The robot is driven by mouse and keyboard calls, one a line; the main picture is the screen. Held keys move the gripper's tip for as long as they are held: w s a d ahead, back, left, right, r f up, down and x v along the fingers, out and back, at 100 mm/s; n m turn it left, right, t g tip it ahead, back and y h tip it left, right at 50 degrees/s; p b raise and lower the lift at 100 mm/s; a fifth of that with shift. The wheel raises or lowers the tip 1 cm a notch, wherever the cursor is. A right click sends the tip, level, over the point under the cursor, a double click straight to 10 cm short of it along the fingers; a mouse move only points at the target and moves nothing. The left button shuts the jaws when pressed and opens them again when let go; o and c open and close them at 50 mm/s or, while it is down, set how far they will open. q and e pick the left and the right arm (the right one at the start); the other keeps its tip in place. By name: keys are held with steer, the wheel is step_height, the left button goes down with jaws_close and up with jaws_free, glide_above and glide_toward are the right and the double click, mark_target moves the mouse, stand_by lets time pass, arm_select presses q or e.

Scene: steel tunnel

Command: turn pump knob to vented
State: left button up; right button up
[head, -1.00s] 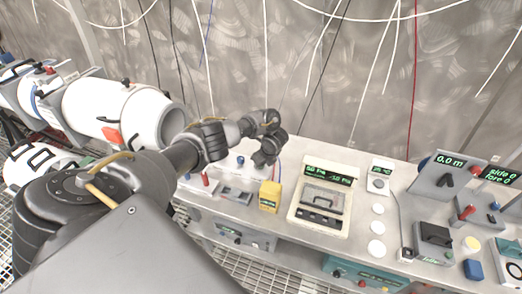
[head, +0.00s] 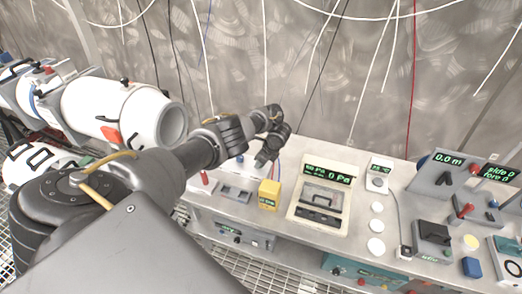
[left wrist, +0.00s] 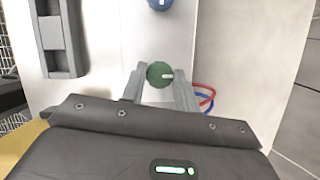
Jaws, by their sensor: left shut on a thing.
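In the head view my left gripper (head: 266,161) reaches down to the back of the bench, left of the display unit, and hides the knob. My right gripper is not in view.
A blue knob (left wrist: 161,4) is just beyond the green one. Red and blue tubes (left wrist: 205,98) run close beside a finger. A yellow block (head: 269,194) and a display unit (head: 320,205) stand nearby on the bench (head: 345,150).

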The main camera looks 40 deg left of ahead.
arm_select(q)
steer(key=o, duration=1)
steer(key=shift+c, duration=0.2)
steer(key=p+v, duration=0.5)
steer(key=v, duration=0.6)
steer(key=shift+f, duration=0.2)
